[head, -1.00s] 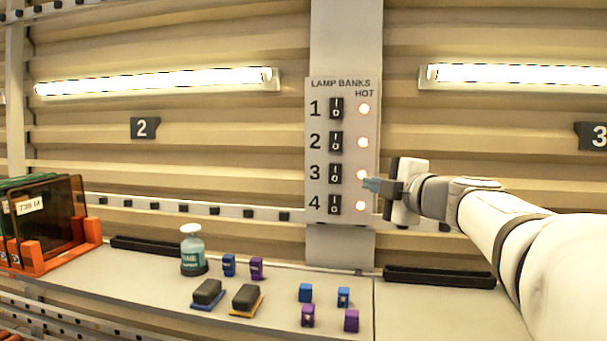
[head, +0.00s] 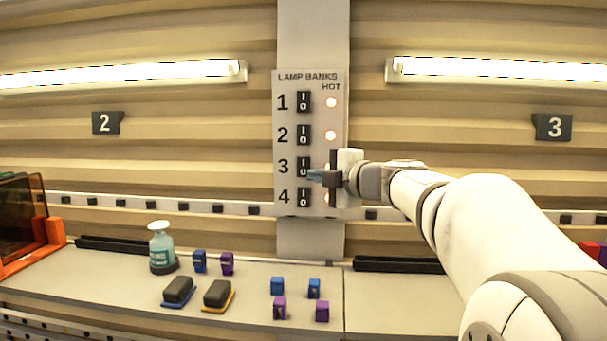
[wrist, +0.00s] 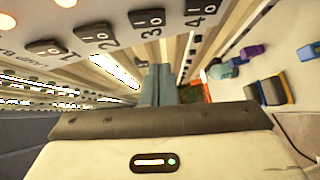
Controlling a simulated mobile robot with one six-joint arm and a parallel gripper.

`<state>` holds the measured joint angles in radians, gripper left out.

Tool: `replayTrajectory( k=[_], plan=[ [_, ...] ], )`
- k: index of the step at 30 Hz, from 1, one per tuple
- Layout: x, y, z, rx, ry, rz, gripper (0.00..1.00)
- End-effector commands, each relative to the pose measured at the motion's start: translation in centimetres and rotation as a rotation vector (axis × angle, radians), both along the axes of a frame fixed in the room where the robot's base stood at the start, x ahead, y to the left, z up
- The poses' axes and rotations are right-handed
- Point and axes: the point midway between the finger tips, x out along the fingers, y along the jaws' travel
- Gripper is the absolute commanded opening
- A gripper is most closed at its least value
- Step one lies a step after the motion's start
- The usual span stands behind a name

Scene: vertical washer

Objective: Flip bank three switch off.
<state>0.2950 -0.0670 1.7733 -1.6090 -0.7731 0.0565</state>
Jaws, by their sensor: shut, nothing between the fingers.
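The lamp banks panel (head: 288,205) is a pale plate on a post, with black rocker switches numbered 1 to 4 and a lit HOT lamp beside the upper ones. The bank three switch (head: 303,165) is black with I and 0 marks; its lower part is close to my fingertips. It also shows in the wrist view (wrist: 147,18). My gripper (head: 314,176) is shut and empty, its blue-grey fingers pointing left at the lower right of switch three. I cannot tell whether they touch it. The gripper hides most of the bank three lamp. In the wrist view the closed fingers (wrist: 157,85) sit below switch three.
The bank four switch (head: 304,197) is just below the fingers. The bench (head: 110,275) below holds a teal bottle (head: 162,250), blue and purple blocks and two dark-topped pads. Lit lamps (head: 480,70) hang on the ribbed wall.

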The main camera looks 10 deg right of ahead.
Motion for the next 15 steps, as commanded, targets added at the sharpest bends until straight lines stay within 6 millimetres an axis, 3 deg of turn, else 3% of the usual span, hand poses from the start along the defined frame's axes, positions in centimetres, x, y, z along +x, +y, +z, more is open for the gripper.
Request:
replayTrajectory(
  k=[5, 15],
  plan=[
    [3.5, 1.9, -0.4, 0.000, 0.002, 0.003, 0.00],
    [6.9, 0.5, -1.1, 0.000, 0.000, -0.002, 0.00]
  ],
)
